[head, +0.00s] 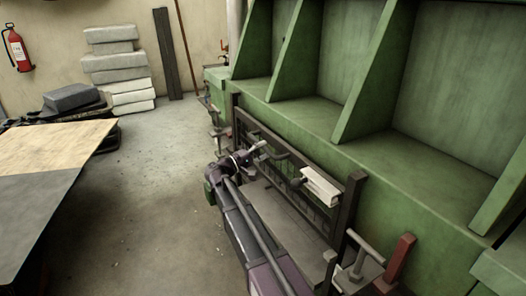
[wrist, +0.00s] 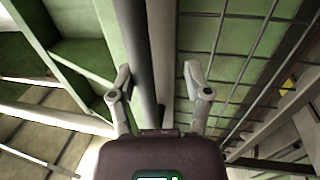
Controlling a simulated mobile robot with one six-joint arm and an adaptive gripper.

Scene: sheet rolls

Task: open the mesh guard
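The mesh guard (head: 285,165) is a dark framed grid on the front of the green machine. It stands between a left post (head: 236,112) and a right post (head: 349,205), and looks upright and closed. My gripper (head: 266,150) is at its upper left part. In the wrist view, the fingers of my gripper (wrist: 158,74) are spread apart. The guard's mesh (wrist: 225,45) fills the right side there.
A pale block (head: 320,187) juts from the guard's right part. Clamp-like handles (head: 355,262) and a red post (head: 400,258) stand at the lower right. A table (head: 45,160) is at the left. The floor (head: 140,215) between is clear.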

